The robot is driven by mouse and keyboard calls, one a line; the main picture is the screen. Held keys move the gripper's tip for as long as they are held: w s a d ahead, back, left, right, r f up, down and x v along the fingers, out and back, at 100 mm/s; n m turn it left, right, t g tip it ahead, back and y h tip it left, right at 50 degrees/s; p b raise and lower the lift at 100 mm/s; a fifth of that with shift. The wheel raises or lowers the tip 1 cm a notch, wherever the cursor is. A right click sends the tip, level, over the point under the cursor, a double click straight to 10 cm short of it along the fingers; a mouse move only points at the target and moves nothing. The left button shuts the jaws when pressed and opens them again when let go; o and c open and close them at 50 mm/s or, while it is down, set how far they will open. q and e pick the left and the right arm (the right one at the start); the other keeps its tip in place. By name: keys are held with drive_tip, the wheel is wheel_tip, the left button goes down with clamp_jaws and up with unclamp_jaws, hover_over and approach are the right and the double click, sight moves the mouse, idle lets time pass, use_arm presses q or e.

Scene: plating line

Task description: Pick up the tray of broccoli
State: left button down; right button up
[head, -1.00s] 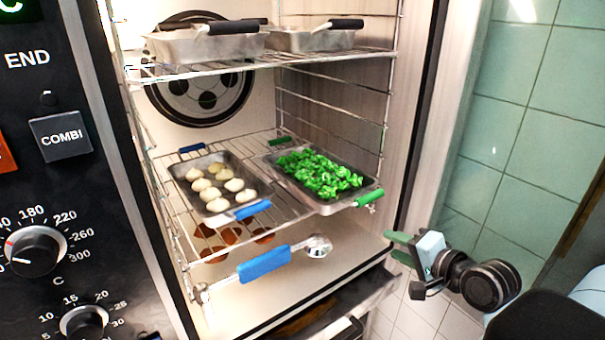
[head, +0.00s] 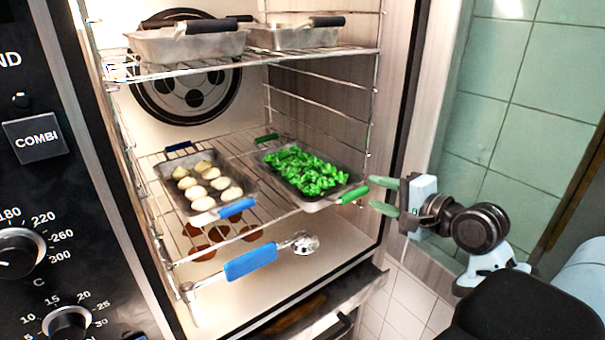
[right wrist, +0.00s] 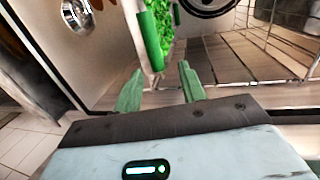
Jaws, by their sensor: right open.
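The tray of broccoli (head: 268,157) is a shallow metal tray filled with green broccoli (head: 305,171), on the right of the oven's middle rack. Its near green handle (head: 354,195) points out toward the oven opening; a second green handle is at the far end. My right gripper (head: 378,195) is open and empty, just right of the near handle and apart from it. In the right wrist view, the green handle (right wrist: 149,41) is ahead of the two green fingers (right wrist: 158,88), nearer the left finger. My left gripper is not in view.
A tray of pale round pieces (head: 166,184) with blue handles is left of the broccoli. Metal pans (head: 186,46) stand on the upper rack (head: 230,62). A blue bar handle (head: 250,262) juts out below. The oven's right wall (head: 398,120) is close to my right gripper.

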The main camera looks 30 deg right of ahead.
sight(368, 189)
drive_tip(key=shift+x, duration=2.4)
drive_tip(key=shift+s+d+f, duration=0.1)
drive_tip(key=shift+d+f, duration=0.05)
drive_tip(key=shift+f, duration=0.05)
clamp_jaws()
drive_tip(key=shift+r, duration=0.15)
